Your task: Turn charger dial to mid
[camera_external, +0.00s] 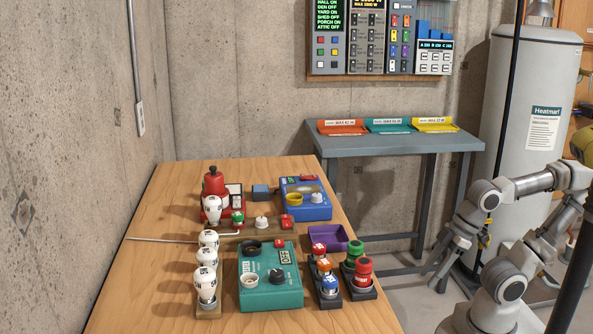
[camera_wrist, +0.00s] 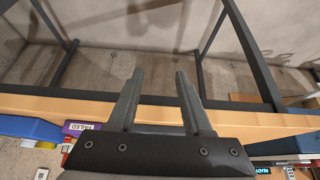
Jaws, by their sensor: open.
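On the wooden table, a teal box (camera_external: 270,285) carries a black dial (camera_external: 277,277), a white socket or knob and a small display reading "OFF". Behind it, a blue box (camera_external: 305,199) has a white knob (camera_external: 316,198) and a yellow ring. No label that I can read tells which box is the charger. My gripper (camera_external: 440,268) hangs right of the table, well apart from both boxes. In the wrist view my gripper (camera_wrist: 159,72) is open and empty, with the wooden table edge behind its fingers. No dial can be made out there.
White bulbs (camera_external: 206,284) stand at the table's left. A purple tray (camera_external: 327,238) and dark racks (camera_external: 326,290) with coloured pieces lie near its right edge. A grey side table (camera_external: 400,142) holds coloured trays. A water heater (camera_external: 535,100) stands behind my arm.

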